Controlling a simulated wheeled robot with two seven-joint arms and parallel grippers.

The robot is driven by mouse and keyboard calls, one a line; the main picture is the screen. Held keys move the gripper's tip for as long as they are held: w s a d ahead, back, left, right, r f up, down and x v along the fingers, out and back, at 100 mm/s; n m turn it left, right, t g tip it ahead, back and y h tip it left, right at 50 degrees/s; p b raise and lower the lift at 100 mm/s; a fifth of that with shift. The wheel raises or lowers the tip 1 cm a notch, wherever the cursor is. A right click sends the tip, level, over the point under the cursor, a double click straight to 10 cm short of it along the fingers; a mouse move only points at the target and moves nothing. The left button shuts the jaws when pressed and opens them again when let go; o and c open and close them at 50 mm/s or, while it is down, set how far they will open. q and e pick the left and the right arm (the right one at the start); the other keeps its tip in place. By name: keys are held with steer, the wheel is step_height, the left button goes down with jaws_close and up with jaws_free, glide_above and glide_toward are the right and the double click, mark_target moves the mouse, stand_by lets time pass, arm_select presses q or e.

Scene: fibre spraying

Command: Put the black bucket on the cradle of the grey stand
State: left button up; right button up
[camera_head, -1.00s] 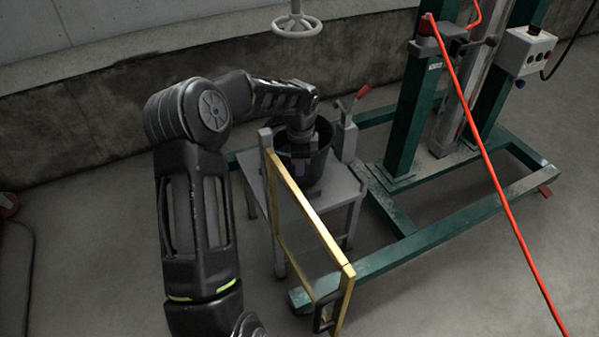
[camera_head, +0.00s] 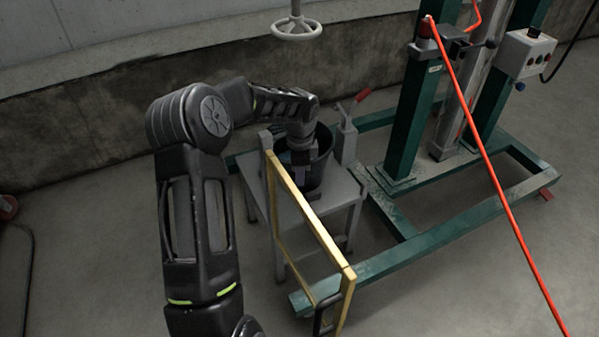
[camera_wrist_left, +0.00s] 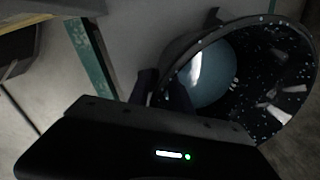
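The black bucket (camera_head: 324,164) is upright at the top of the grey stand (camera_head: 340,192), between the stand's grey uprights. My left gripper (camera_head: 301,172) points down at the bucket's near left side and overlaps it in the head view. In the left wrist view the bucket (camera_wrist_left: 285,85) opens toward the camera, with a speckled dark inner wall and a bluish round patch inside. The dark fingers (camera_wrist_left: 152,88) are at its rim; whether they are closed on the wall is not clear. The bucket's underside and its contact with the cradle are hidden. My right gripper is out of view.
A yellow-framed panel (camera_head: 312,222) stands in front of the stand. A red-handled lever (camera_head: 350,112) is at its right. A green steel frame (camera_head: 440,232) with an orange hose (camera_head: 490,165) fills the right. A grey handwheel (camera_head: 297,27) is above. Left floor is mostly clear.

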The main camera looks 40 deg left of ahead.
arm_select(q)
step_height(320, 180, up, 12)
steer(key=s+d+p, duration=0.1)
steer(key=p, duration=0.3)
steer(key=shift+s, duration=0.1)
stand_by(0.6)
